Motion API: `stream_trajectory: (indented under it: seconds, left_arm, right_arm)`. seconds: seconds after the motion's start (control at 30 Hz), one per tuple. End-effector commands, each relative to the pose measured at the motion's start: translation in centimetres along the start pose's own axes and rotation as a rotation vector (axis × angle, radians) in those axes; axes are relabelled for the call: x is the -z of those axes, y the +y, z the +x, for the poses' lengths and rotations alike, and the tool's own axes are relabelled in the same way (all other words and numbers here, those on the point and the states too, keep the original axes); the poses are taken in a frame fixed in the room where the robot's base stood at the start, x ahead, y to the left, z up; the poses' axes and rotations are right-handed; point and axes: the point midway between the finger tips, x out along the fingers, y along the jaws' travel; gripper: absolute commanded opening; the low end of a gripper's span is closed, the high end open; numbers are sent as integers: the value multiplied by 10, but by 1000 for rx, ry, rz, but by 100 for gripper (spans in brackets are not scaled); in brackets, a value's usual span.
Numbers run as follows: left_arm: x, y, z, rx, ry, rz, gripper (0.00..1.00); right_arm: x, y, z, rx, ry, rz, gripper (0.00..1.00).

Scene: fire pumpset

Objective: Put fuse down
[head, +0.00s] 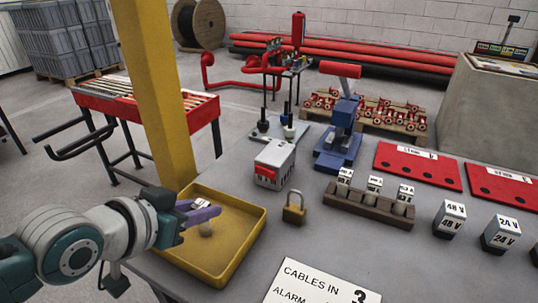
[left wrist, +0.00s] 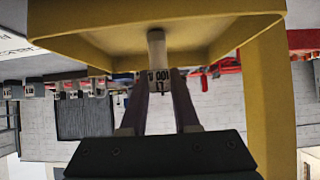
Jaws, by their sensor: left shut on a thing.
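My left gripper (head: 212,211) is over the yellow tray (head: 255,245) at the front left of the table. Its purple fingers are shut on the fuse. In the left wrist view, which is upside down, the fuse is a pale cylinder (left wrist: 157,48) with a printed label, held between the fingertips (left wrist: 158,78). Its far end points at the tray floor; I cannot tell whether it touches. In the head view a pale rounded end (head: 206,230) shows just below the fingers. My right gripper is not in view.
A brass padlock (head: 295,211) stands right of the tray, and a grey-red box (head: 274,164) behind it. A brown rack (head: 368,207) holds labelled fuses. A yellow post (head: 155,90) rises behind the tray. A printed card (head: 315,285) lies in front.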

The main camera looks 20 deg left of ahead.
Motion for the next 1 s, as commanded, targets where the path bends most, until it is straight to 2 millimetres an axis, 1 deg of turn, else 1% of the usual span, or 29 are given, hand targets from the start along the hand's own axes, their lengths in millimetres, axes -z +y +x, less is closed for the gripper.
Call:
stream_trajectory:
  seconds: [0.23, 0.27, 0.5, 0.73, 0.83, 0.93, 1.0]
  left_arm:
    - [-3, 0, 2, 0, 0, -1, 0]
    - [-2, 0, 2, 0, 0, -1, 33]
    - [-2, 0, 2, 0, 0, -1, 59]
    - [-2, 0, 1, 0, 0, -1, 59]
    - [2, 0, -3, 0, -1, -1, 59]
    - [2, 0, -18, 0, -2, -1, 59]
    - [3, 0, -32, -1, -3, -1, 59]
  right_arm:
    - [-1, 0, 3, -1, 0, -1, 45]
    - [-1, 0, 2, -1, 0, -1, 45]
    - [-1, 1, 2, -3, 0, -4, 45]
    - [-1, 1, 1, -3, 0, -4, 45]
    - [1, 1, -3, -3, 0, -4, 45]
    - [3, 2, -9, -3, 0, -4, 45]
    - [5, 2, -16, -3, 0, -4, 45]
